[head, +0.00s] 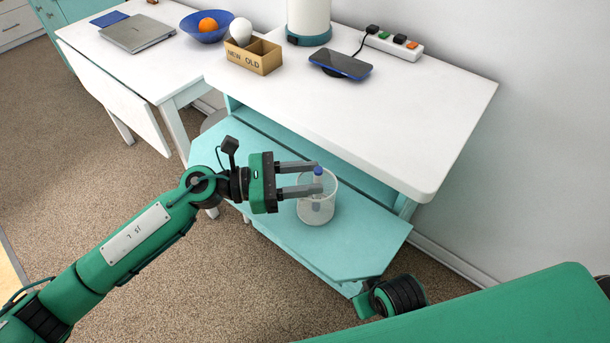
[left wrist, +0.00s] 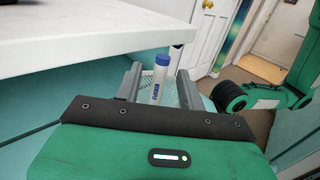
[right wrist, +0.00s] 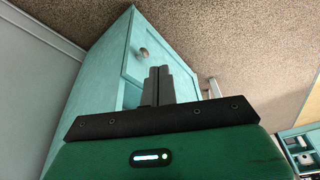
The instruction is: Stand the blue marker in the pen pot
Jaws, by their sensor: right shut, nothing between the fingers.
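The blue marker (head: 318,172), a white-bodied pen with a blue cap, stands roughly upright in the white mesh pen pot (head: 327,209) on the teal lower shelf. Its cap end rises above the rim. My left gripper (head: 318,177) reaches in from the left, level with the top of the pot. In the left wrist view the marker (left wrist: 160,82) is between the two fingers, with a gap on either side. Whether the marker's foot rests on the pot's floor is hard to tell. My right gripper (right wrist: 158,86) is shut and empty, beside a teal cabinet.
The white tabletop (head: 430,130) overhangs behind the shelf (head: 364,241). On it are a phone (head: 341,65), a power strip (head: 394,42) and a cardboard box (head: 254,57) holding a white bulb. A bowl with an orange (head: 208,24) and a laptop (head: 138,33) are farther left.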

